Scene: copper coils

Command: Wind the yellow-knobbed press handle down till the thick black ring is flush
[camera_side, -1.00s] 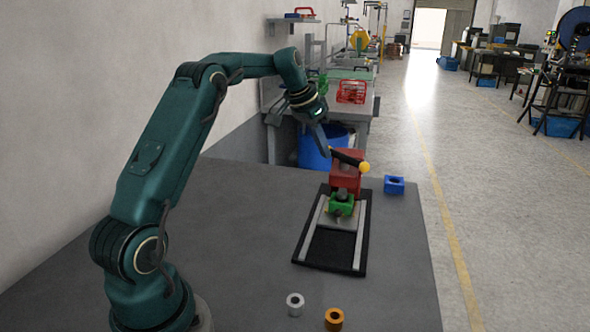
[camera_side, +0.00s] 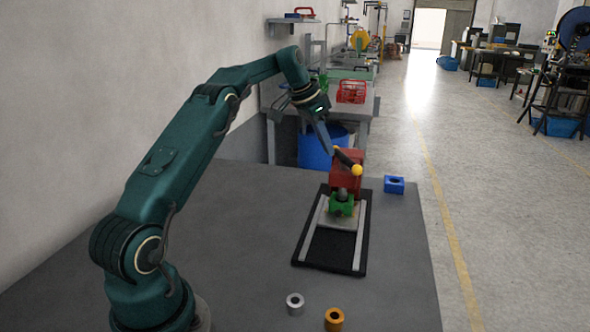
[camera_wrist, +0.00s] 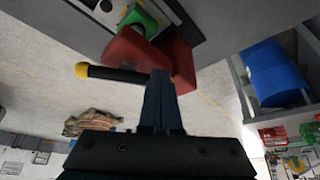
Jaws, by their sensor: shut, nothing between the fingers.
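The red press (camera_side: 346,177) stands at the far end of a black base with two pale rails. Its black handle with a yellow knob (camera_side: 356,170) slants down to the right in the side view; the knob also shows in the wrist view (camera_wrist: 82,70). A green block (camera_side: 342,206) sits under the press ram on a plate. A dark piece, perhaps the black ring, shows between ram and block; I cannot tell how far it is seated. My gripper (camera_side: 332,149) is shut and empty, its fingertips at the handle's upper end; in the wrist view the fingers (camera_wrist: 160,85) overlap the handle.
A blue block with a hole (camera_side: 394,185) is right of the press. A silver ring (camera_side: 295,303) and an orange ring (camera_side: 334,318) are at the table's near side. A blue bin (camera_side: 316,150) stands behind the table. The table's left part is clear.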

